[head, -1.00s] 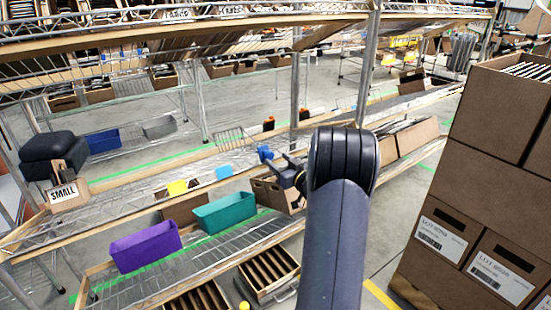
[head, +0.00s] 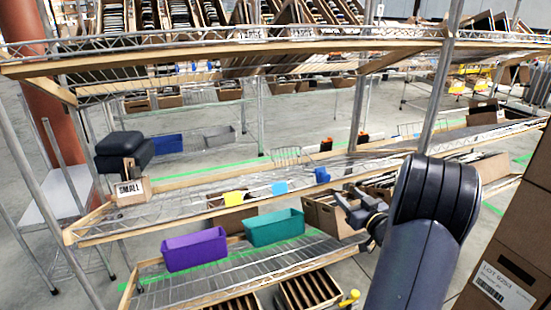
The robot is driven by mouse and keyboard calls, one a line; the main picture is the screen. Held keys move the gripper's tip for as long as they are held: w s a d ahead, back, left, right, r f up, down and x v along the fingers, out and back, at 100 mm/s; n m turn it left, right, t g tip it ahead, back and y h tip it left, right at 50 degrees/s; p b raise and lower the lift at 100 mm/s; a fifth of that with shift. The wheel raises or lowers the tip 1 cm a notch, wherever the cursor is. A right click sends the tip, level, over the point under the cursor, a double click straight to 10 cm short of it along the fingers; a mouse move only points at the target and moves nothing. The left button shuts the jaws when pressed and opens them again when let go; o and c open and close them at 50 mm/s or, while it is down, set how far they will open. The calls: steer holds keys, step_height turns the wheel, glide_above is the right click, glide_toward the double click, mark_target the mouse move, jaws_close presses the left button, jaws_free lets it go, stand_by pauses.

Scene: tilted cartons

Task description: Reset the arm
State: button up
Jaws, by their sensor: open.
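My arm rises from the bottom right of the head view. My gripper (head: 347,203) sticks out to the left from behind the arm's big dark joint, with its fingers apart and nothing seen between them. It appears in front of the middle shelf's right part, near a brown carton (head: 325,217). Whether it touches the carton or the shelf cannot be told. The arm's thick joint hides part of the shelf behind it.
A wire shelf rack (head: 180,203) fills the view. A purple bin (head: 194,250) and a teal bin (head: 274,228) stand on its lower tier. Stacked brown cartons (head: 515,245) stand close on the right. Open floor (head: 60,225) shows at the left.

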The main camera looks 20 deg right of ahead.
mark_target(325, 178)
steer(key=w, duration=1)
steer(key=shift+a+b, duration=0.1)
steer(key=shift+b, duration=0.25)
steer(key=shift+a, duration=0.6)
